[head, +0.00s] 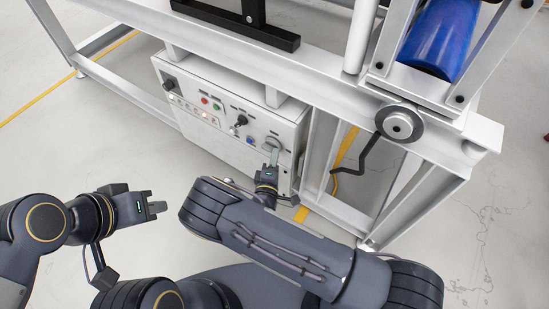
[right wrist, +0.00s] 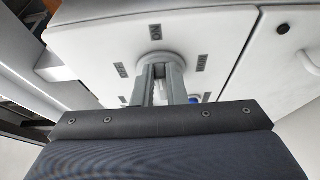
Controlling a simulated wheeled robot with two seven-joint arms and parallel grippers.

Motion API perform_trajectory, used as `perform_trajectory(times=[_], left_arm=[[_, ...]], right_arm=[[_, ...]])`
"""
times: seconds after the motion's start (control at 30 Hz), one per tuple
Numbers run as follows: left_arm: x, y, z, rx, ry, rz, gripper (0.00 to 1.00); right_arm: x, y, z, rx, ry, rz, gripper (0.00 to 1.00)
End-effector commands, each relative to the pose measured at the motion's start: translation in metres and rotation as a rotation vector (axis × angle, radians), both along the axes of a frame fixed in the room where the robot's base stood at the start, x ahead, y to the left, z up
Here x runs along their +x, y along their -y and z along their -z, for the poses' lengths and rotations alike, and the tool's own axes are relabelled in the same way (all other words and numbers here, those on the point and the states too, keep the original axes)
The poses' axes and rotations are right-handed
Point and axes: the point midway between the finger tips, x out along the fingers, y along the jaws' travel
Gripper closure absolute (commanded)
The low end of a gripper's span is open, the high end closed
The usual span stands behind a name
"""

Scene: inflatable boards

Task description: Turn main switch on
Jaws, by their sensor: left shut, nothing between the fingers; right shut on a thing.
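The main switch (head: 271,143) is a round grey rotary knob at the right end of the white control box front (head: 215,138). In the right wrist view the main switch (right wrist: 158,62) shows its round base, with small dark labels around it; the top one reads ON. My right gripper (head: 274,157) is at the switch, and its fingers (right wrist: 158,82) are shut on its handle, which they largely hide. My left gripper (head: 158,207) is shut and empty, away from the box at the lower left.
The box also carries a black knob (head: 240,121), red (head: 204,100) and green buttons, and lit indicators. It sits under a white metal frame (head: 230,62). A pulley (head: 399,123) with a black crank is on the right. Open floor lies left of the box.

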Motion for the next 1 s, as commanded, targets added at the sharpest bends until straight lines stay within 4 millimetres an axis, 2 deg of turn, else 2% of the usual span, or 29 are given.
perform_trajectory(times=[0.17, 0.2, 0.33, 0.67, 0.77, 1.0], left_arm=[[0.0, 0.0, 0.0, 0.0, 0.0, 0.0, 1.0], [0.0, 0.0, 0.0, 0.0, 0.0, 0.0, 1.0], [0.0, 0.0, 0.0, 0.0, 0.0, 0.0, 1.0], [0.0, 0.0, -0.001, 0.0, 0.0, 0.0, 1.0], [0.0, 0.0, -0.004, 0.0, 0.0, 0.0, 1.0], [0.0, 0.0, -0.011, 0.0, 0.0, 0.0, 1.0]], right_arm=[[0.0, 0.001, 0.001, 0.001, -0.002, 0.003, 1.0], [0.0, 0.001, 0.001, 0.001, -0.002, 0.003, 0.84], [0.0, 0.001, 0.001, 0.001, -0.002, 0.003, 0.67], [-0.003, 0.0, 0.0, 0.0, -0.002, 0.001, 0.66], [-0.013, -0.003, -0.001, -0.001, -0.002, 0.0, 0.66], [-0.053, -0.013, 0.0, -0.001, -0.003, -0.001, 0.66]])
